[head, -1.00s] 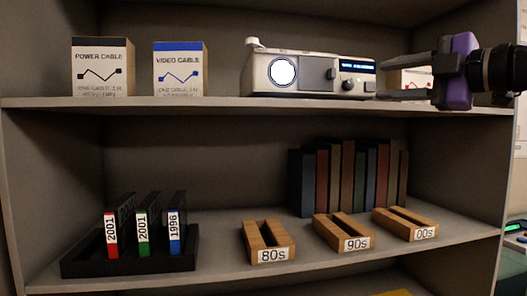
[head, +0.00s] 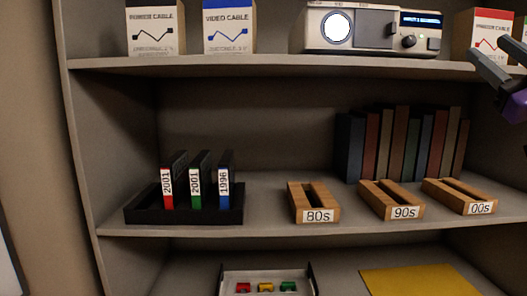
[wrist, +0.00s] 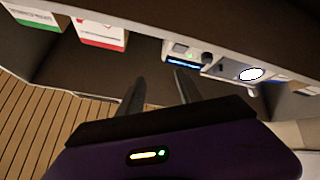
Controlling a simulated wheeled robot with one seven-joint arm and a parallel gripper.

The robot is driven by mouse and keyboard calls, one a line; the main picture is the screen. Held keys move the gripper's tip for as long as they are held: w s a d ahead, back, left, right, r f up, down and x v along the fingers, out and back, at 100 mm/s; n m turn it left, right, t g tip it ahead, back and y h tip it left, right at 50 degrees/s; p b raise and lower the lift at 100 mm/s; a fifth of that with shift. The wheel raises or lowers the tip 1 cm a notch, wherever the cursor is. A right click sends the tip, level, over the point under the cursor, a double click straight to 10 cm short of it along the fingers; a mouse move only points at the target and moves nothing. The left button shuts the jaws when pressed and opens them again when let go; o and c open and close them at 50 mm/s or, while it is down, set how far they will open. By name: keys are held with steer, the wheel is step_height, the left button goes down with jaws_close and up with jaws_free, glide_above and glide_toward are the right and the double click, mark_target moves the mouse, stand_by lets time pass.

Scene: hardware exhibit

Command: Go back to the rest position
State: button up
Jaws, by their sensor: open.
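My gripper (head: 500,66) is at the right edge of the head view, in front of the upper shelf and partly cut off by the frame. Its grey fingers and purple body show. In the wrist view my gripper (wrist: 158,85) has its two dark fingers apart with nothing between them. The white projector-like device (head: 365,30) on the upper shelf lies beyond the fingers; it also shows in the wrist view (wrist: 190,52). No object is held.
On the middle shelf stand a black rack (head: 140,214) with three labelled cartridges, and wooden holders marked 80s (head: 318,216), 90s (head: 404,213) and 00s (head: 480,209). Books (head: 400,145) stand behind. A tray (head: 265,272) and yellow sheet (head: 420,280) lie below. Cable boxes (head: 155,28) stand above.

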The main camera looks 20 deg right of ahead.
step_height(320, 180, down, 18)
steer(key=a+m+g+h, duration=0.2)
steer(key=m+h, duration=0.4)
steer(key=m, duration=0.2)
steer(key=s+a+f+m+g, duration=0.1)
steer(key=s+a+f+m, duration=0.1)
steer(key=a+f, duration=0.5)
steer(key=s+a+f+m+g, duration=0.1)
steer(key=s+a+f, duration=0.15)
steer(key=f, duration=0.85)
steer(key=s+a+f+n+g+y, duration=0.3)
steer(key=s+a+f+y, duration=0.2)
steer(key=s+a+f, duration=0.5)
steer(key=s+a+f+n+g+y, duration=0.3)
steer(key=s+a+f+y, duration=0.2)
steer(key=s+a+f, duration=0.6)
steer(key=s+f, duration=0.1)
steer(key=s, duration=0.3)
steer(key=shift+s+a+f+n, duration=0.15)
steer(key=shift+s+f+n, duration=0.15)
steer(key=shift+s, duration=0.1)
